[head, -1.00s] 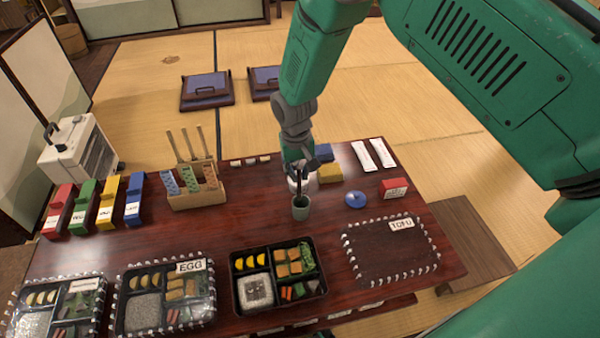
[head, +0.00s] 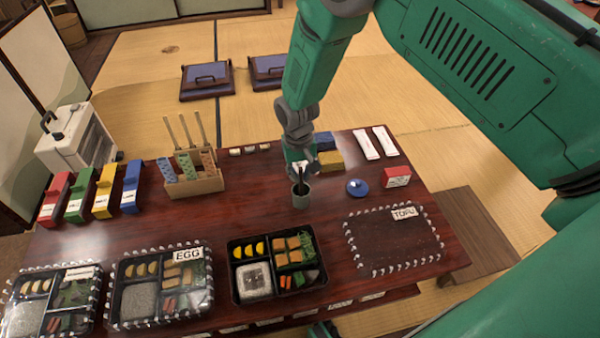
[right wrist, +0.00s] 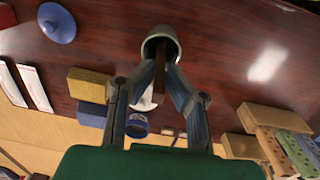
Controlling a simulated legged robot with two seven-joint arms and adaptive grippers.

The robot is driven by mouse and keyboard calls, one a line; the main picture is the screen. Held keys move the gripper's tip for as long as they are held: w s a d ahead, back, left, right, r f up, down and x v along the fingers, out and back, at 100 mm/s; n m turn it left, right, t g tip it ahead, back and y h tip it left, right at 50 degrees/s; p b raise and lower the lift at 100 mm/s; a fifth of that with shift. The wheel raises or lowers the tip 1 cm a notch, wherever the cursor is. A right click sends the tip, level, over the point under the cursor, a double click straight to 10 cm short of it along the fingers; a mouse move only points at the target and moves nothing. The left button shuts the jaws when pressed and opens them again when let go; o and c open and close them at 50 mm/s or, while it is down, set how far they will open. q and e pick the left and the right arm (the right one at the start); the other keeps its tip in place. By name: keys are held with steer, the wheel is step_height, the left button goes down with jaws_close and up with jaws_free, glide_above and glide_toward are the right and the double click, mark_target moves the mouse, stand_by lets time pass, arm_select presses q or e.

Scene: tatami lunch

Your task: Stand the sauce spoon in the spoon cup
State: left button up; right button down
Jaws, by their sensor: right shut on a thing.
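The spoon cup (head: 301,200) is a small grey-green cup standing upright on the dark table, in front of my right gripper. It also shows at the top of the right wrist view (right wrist: 168,36). The sauce spoon (right wrist: 170,72) is a dark brown stick between my right fingertips, and its far end is inside the cup's mouth. My right gripper (head: 299,172) is shut on the spoon just above the rim; the fingers converge on it in the wrist view (right wrist: 165,77). The spoon's lower end is hidden in the cup. A small green and black part, perhaps my left gripper (head: 323,329), shows at the bottom edge.
A blue lid-like disc (head: 357,187) and a red-and-white box (head: 397,176) lie right of the cup. Yellow (head: 330,161) and blue blocks stand behind. A wooden holder (head: 205,182) is to the left. An open bento (head: 236,285) lies in front.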

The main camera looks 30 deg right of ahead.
steer(key=c, duration=1.5)
jaws_free()
steer(key=shift+d, duration=0.1)
steer(key=shift+r, duration=0.25)
step_height(320, 180, up, 11)
steer(key=shift+a+r, duration=0.15)
steer(key=shift+a, duration=0.2)
steer(key=shift+w, duration=0.1)
